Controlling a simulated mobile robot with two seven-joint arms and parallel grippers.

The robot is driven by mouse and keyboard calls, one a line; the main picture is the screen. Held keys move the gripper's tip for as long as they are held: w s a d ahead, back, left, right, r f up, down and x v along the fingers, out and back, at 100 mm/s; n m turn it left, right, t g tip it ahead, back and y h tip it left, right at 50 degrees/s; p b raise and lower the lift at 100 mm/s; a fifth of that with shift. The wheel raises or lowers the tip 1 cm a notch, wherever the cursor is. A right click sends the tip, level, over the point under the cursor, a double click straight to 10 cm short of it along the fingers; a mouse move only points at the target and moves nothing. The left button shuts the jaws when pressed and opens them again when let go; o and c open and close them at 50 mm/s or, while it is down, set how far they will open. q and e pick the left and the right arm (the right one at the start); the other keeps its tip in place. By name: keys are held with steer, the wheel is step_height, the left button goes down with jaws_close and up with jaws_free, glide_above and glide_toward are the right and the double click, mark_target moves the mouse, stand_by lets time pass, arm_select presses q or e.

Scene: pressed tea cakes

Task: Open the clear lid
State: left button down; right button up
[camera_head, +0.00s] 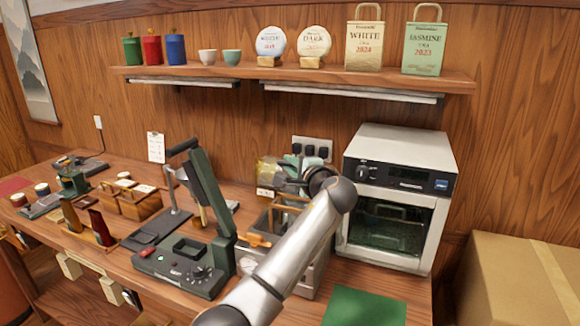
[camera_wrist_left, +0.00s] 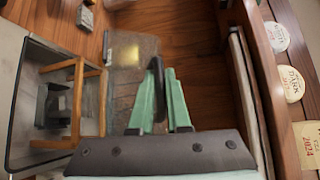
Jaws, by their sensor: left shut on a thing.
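The clear lid shows in the head view as a see-through yellowish panel (camera_head: 266,172) at the back of a grey box (camera_head: 303,278). In the wrist view the lid (camera_wrist_left: 128,85) lies just beyond my fingers, with a yellow patch seen on or through it. My left gripper (camera_head: 300,178) is at the lid's right side. In the wrist view its green-padded fingers (camera_wrist_left: 162,103) are shut on a dark, curved handle (camera_wrist_left: 158,78). The lid appears raised, since the box interior with its wooden frame (camera_wrist_left: 78,75) shows beside it. The exact lid angle is unclear.
A white oven (camera_head: 402,150) stands right of the box. A green press machine (camera_head: 190,262) is on the left. A wall shelf (camera_head: 300,83) with tins, cups and bags hangs above. A green mat (camera_head: 362,308) lies in front, and a wall socket (camera_head: 312,148) is behind.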

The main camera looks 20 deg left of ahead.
arm_select(q)
steer(key=shift+a, duration=0.2)
steer(key=c, duration=1.2)
jaws_free()
steer(key=shift+o, duration=0.2)
steer(key=shift+s+d, duration=0.3)
steer(key=shift+s, duration=0.05)
steer(key=b+v, duration=0.2)
steer(key=v, duration=1)
steer(key=shift+w, duration=0.1)
